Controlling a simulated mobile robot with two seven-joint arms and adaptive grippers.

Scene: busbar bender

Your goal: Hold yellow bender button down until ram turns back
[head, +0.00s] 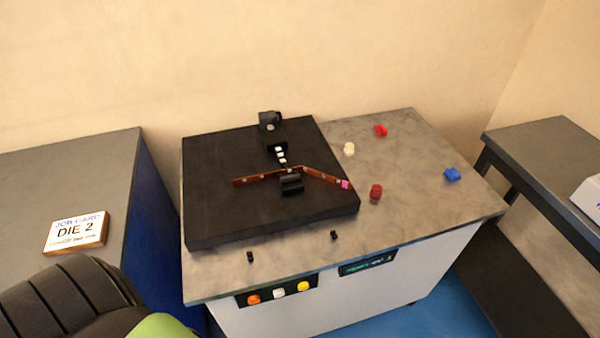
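The yellow button (303,287) is at the right end of a row on a dark panel (266,299) on the bender's front, beside a white button (279,293) and an orange button (253,299). Nothing touches it. On the black bender bed (225,215), a copper bar (258,179) lies between the ram (281,158), with white marks, and a black die block (291,186). The bar is bent, its right part angling toward the front, with a pink piece (345,184) at its right end. Neither of my grippers is in view.
A small display (367,264) is right of the buttons. Red (380,130), cream (349,148), dark red (376,191) and blue (452,174) pieces lie on the grey top. A "DIE 2" job card (77,232) lies on the left table. Space before the buttons looks clear.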

